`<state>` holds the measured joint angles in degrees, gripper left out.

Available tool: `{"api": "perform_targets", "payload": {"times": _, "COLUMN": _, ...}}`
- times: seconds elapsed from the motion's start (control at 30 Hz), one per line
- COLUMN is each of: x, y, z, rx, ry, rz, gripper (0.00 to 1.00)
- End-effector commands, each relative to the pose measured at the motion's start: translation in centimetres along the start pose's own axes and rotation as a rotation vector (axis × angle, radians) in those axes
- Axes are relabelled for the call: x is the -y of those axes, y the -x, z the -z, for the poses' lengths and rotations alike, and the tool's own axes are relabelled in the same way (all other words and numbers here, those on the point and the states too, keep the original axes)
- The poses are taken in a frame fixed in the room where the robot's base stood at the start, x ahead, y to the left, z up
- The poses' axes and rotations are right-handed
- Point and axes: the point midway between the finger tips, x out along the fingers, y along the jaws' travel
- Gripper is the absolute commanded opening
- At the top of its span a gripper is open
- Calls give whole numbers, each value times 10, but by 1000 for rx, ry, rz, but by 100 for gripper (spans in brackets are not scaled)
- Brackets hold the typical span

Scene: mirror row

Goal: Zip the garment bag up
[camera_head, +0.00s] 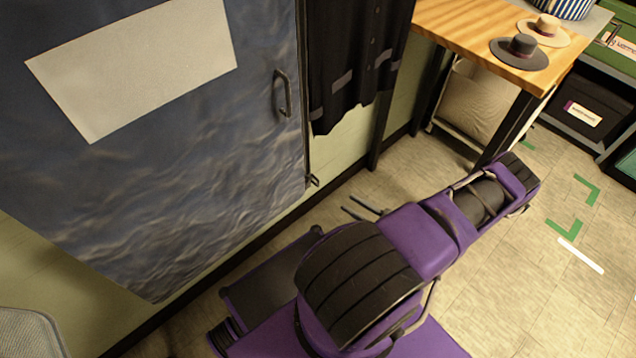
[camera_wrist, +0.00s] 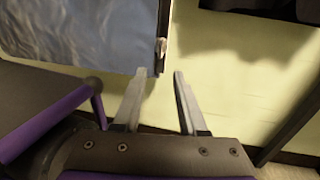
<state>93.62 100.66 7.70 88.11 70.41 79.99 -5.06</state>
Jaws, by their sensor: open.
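The blue garment bag (camera_head: 190,150) hangs on the left, with a pale blank panel (camera_head: 135,65) on its front. A dark zip line runs down its right edge. A small metal zip pull (camera_head: 313,181) sits at the bottom right corner of the bag. It also shows in the wrist view (camera_wrist: 161,50), just beyond the fingertips. My gripper (camera_head: 349,203) is open and empty, low and right of the pull. In the wrist view, the gap between my fingers (camera_wrist: 159,72) lies just below the pull, and nothing is between them.
A metal handle (camera_head: 282,93) is on the bag's right side. A dark buttoned garment (camera_head: 357,60) hangs right beside the bag. A wooden table (camera_head: 470,35) with two hats stands at the back right. Shelves with boxes (camera_head: 590,108) are at far right.

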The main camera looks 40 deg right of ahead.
Motion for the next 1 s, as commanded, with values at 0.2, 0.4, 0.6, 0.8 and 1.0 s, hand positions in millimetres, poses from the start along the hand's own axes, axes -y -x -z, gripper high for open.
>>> {"api": "perform_targets", "payload": {"times": 0.2, "x": -1, "y": -50, "z": 0, "rx": 0, "ry": 1, "rz": -4, "gripper": 41}}
{"api": "perform_targets", "payload": {"times": 0.4, "x": -1, "y": -91, "z": 0, "rx": -1, "ry": 1, "rz": -4, "gripper": 41}}
{"api": "perform_targets", "payload": {"times": 0.6, "x": -1, "y": -119, "z": 0, "rx": -1, "ry": 2, "rz": -4, "gripper": 41}}
{"api": "perform_targets", "payload": {"times": 0.8, "x": -1, "y": -130, "z": 0, "rx": -2, "ry": 2, "rz": -2, "gripper": 41}}
{"api": "perform_targets", "payload": {"times": 1.0, "x": -1, "y": -130, "z": 0, "rx": -3, "ry": 2, "rz": -2, "gripper": 41}}
